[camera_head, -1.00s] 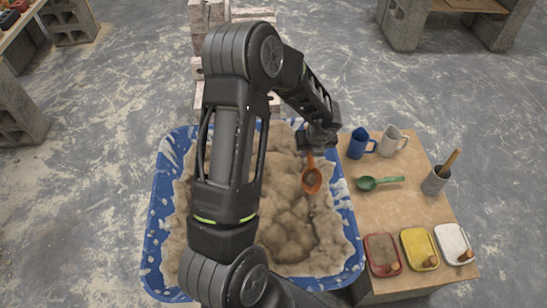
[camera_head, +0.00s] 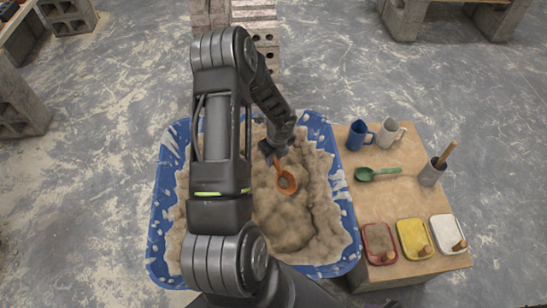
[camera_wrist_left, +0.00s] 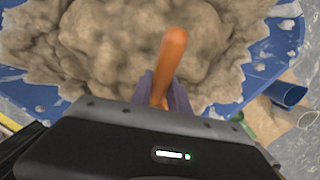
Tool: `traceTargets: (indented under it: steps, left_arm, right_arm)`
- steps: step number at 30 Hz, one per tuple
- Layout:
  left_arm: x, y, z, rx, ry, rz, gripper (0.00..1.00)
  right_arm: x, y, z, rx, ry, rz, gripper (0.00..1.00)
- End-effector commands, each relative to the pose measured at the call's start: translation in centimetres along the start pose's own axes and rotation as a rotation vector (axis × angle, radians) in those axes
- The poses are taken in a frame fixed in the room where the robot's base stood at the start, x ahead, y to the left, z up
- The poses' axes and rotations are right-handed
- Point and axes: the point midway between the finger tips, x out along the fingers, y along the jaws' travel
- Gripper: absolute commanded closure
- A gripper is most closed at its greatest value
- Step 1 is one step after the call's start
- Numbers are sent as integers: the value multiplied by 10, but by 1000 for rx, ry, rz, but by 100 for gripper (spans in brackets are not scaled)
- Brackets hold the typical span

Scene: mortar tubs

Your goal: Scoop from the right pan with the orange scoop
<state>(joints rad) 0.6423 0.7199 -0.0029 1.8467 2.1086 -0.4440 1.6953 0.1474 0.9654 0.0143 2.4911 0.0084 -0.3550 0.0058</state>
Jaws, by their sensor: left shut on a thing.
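The orange scoop (camera_head: 287,184) is in my left gripper (camera_head: 276,155), which is shut on its handle. In the head view the scoop's bowl is over or touching the sandy mortar (camera_head: 290,222) in the large blue tub (camera_head: 347,250); I cannot tell whether it is in contact. Some light material seems to lie in the bowl. In the left wrist view the orange handle (camera_wrist_left: 172,62) rises between the fingers (camera_wrist_left: 161,95), and the bowl is hidden. On the small table the red pan (camera_head: 379,243) holds mortar, with the yellow pan (camera_head: 414,239) and white pan (camera_head: 447,232) to its right. My right gripper is not in view.
The wooden table (camera_head: 395,200) right of the tub bears a blue mug (camera_head: 358,136), a white mug (camera_head: 388,134), a green scoop (camera_head: 375,174) and a grey pot (camera_head: 431,174) with a wooden handle. Bricks (camera_head: 262,32) stand behind the tub. Concrete blocks are farther off.

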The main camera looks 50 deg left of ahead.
Motion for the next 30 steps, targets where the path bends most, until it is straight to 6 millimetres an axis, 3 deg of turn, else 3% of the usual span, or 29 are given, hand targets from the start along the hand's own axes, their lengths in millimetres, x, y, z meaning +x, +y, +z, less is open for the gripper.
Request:
traceTargets:
  steps: [30]
  left_arm:
    - [101, -1, -23, 1, 0, -1, 100]
  right_arm:
    - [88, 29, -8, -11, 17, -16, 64]
